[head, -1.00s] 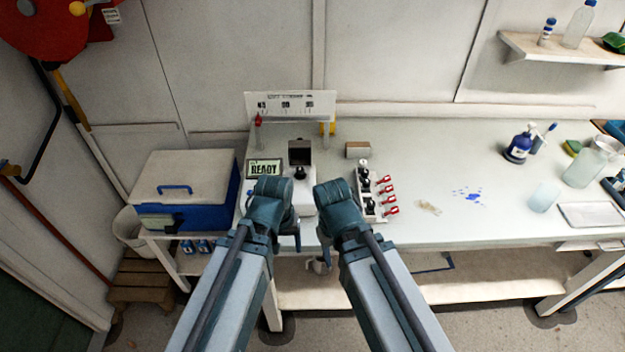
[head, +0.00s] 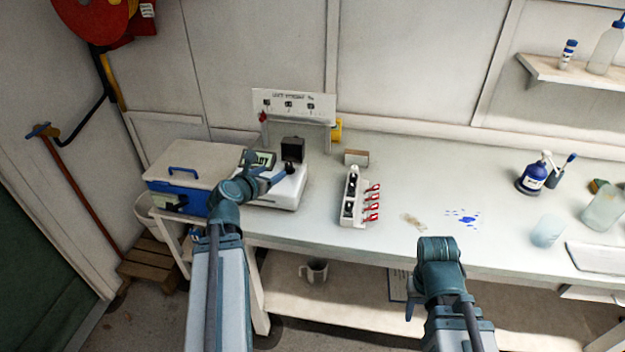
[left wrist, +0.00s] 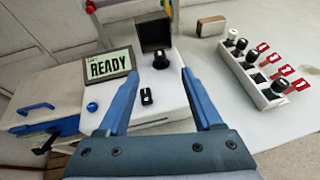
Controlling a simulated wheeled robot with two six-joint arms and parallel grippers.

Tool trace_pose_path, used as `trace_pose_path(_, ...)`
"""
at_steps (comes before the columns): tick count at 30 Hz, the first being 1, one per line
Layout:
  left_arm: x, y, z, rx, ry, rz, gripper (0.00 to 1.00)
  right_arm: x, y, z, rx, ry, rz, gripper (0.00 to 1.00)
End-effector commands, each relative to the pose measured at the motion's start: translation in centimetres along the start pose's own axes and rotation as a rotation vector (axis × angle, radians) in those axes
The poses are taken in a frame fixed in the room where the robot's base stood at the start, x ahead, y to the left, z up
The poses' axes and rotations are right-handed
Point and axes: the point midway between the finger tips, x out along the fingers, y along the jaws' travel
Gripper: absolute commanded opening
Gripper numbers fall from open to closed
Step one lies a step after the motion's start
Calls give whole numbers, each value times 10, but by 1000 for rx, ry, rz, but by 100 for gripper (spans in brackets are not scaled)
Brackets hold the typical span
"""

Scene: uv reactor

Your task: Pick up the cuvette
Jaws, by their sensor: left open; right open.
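A white holder (head: 354,205) stands on the bench right of the instrument, with several dark-capped vials and red tags. It also shows at the right of the left wrist view (left wrist: 262,88), where one white cap is visible. I cannot tell which item is the cuvette. The white instrument (head: 290,194) has a raised black box (head: 292,150) and a READY display (left wrist: 109,67). My left gripper (head: 264,169) is open and empty, above the instrument's front; its fingers straddle a black switch in the left wrist view (left wrist: 160,76). My right gripper (head: 410,300) is open, low before the bench edge.
A blue and white cooler (head: 190,175) stands left of the instrument. A small tan block (head: 356,157) lies behind the holder. Blue spots (head: 462,217) mark the bench, with a blue bottle (head: 532,178) and containers at the right. The bench between is mostly clear.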

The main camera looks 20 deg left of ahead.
Motion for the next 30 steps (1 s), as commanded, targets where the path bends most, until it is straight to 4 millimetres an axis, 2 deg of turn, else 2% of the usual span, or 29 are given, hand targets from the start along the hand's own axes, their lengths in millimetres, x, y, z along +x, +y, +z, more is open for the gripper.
trace_pose_path(2,-1,5,1,-28,-9,11,67,1,0,0,0,0,0,50)
trace_pose_path(8,4,6,0,-31,-9,11,67,3,0,0,0,0,0,50)
trace_pose_path(14,31,6,-1,-28,-8,8,67,14,-2,-1,0,0,0,50)
trace_pose_path(21,76,6,-1,-27,-8,8,67,32,-3,-2,0,0,0,50)
trace_pose_path(24,85,6,0,-26,-7,9,67,35,-3,-2,0,0,0,50)
trace_pose_path(30,87,5,0,-27,-8,9,67,35,-3,-2,0,0,0,50)
